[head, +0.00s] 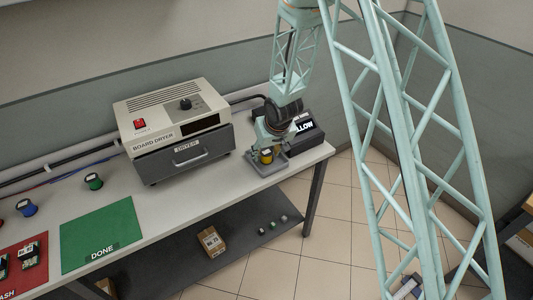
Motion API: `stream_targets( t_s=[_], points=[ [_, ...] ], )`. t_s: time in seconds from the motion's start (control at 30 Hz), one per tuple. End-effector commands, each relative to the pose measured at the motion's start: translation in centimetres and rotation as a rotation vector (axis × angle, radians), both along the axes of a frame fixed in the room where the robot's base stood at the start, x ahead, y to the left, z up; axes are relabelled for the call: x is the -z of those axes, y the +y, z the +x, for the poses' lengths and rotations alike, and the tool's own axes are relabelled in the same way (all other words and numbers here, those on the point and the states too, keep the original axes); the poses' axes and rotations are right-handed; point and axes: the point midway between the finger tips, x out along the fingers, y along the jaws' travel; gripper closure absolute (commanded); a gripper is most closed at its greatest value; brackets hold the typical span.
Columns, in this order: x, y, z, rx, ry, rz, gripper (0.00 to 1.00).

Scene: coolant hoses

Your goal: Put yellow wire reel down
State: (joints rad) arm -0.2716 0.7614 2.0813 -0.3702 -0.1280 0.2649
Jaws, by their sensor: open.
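The yellow wire reel (266,157) stands at the right end of the bench, small in the head view. It is over a grey flat base (281,160); I cannot tell whether it touches it. My gripper (268,148) points down at the reel from above, with its open fingers close around or beside it. The fingers hide part of the reel, and any contact is too small to make out. A black box (308,131) with a partly hidden label, reading "LLOW", stands right behind my gripper.
The board dryer (172,119) stands left of my gripper, its drawer (188,155) shut. A green reel (93,181) and a blue reel (26,207) stand further left. A green DONE mat (100,225) lies bare at the front. A cardboard box (210,241) sits on the lower shelf.

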Motion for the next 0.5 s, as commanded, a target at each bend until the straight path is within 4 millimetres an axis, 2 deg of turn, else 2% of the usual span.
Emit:
stream_targets(
  t_s=[0.27,0.5],
  points=[
    [-2.4,-0.3,-0.8,0.001,-0.001,0.001,0.57],
    [-5.3,-0.8,-2.1,0.0,-0.001,0.0,0.57]
  ],
)
